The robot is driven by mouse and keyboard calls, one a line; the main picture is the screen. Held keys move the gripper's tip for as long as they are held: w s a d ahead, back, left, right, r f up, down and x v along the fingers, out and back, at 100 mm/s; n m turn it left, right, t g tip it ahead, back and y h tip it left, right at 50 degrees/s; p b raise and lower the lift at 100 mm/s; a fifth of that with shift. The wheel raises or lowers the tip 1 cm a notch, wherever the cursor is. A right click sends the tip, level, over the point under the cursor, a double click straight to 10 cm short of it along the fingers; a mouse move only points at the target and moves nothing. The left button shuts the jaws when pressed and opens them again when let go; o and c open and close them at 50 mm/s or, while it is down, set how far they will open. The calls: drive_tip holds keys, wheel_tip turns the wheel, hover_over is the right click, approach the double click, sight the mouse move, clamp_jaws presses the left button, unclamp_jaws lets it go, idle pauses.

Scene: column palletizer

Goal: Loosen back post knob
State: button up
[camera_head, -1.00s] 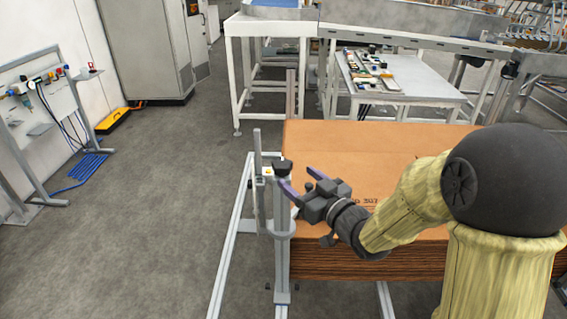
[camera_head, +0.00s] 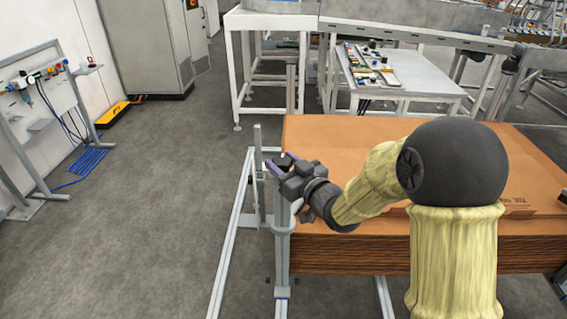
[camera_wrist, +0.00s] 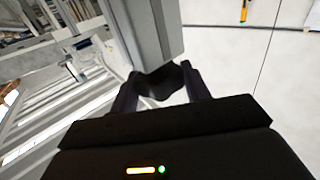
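A black knob (camera_wrist: 160,82) sits on the side of an upright grey metal post (camera_wrist: 148,30) in the wrist view. In the head view the post (camera_head: 282,262) stands at the near left corner of the brown cardboard stack. My gripper (camera_head: 281,162) is at the knob's height, its two fingers spread to either side of the knob. In the wrist view my gripper (camera_wrist: 160,78) has the knob between its fingertips with little room. I cannot tell whether either finger touches it. The knob is mostly hidden in the head view.
The cardboard stack (camera_head: 350,140) lies right of the post, under my arm. A second thin post (camera_head: 291,85) stands behind it. Floor rails (camera_head: 228,240) run along the left. A white table with parts (camera_head: 410,88) is at the back. Grey floor at left is open.

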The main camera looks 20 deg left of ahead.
drive_tip(key=shift+w+d+r+n+g+y+p, duration=0.1)
drive_tip(key=shift+n+g+y+p, duration=0.2)
drive_tip(key=shift+n+g+y, duration=0.3)
drive_tip(key=n+g+y+p, duration=0.1)
drive_tip(key=g, duration=0.1)
drive_tip(key=n+g+y+p, duration=0.1)
drive_tip(key=n+g, duration=0.1)
drive_tip(key=shift+w+r+g, duration=0.1)
drive_tip(key=shift+g, duration=0.3)
drive_tip(key=n+g+p, duration=0.1)
drive_tip(key=n+g, duration=0.1)
drive_tip(key=g, duration=0.1)
drive_tip(key=n+g+p, duration=0.2)
drive_tip(key=g, duration=0.1)
drive_tip(key=shift+w+g+y, duration=0.1)
drive_tip(key=shift+g+y, duration=0.2)
drive_tip(key=n+g+h, duration=0.1)
drive_tip(key=n+g, duration=0.1)
drive_tip(key=g, duration=0.1)
drive_tip(key=n+g+h+p, duration=0.1)
drive_tip(key=n+g, duration=0.2)
drive_tip(key=shift+w+f+g+p, duration=0.1)
drive_tip(key=shift+f+g+p, duration=0.1)
drive_tip(key=shift+g+p, duration=0.15)
drive_tip(key=shift+n+g+h, duration=1.2)
drive_tip(key=shift+n+g, duration=0.1)
drive_tip(key=shift+g, duration=0.45)
drive_tip(key=shift+r+n+g+h, duration=0.15)
drive_tip(key=shift+n+g+h, duration=0.45)
drive_tip(key=shift+g+h, duration=0.1)
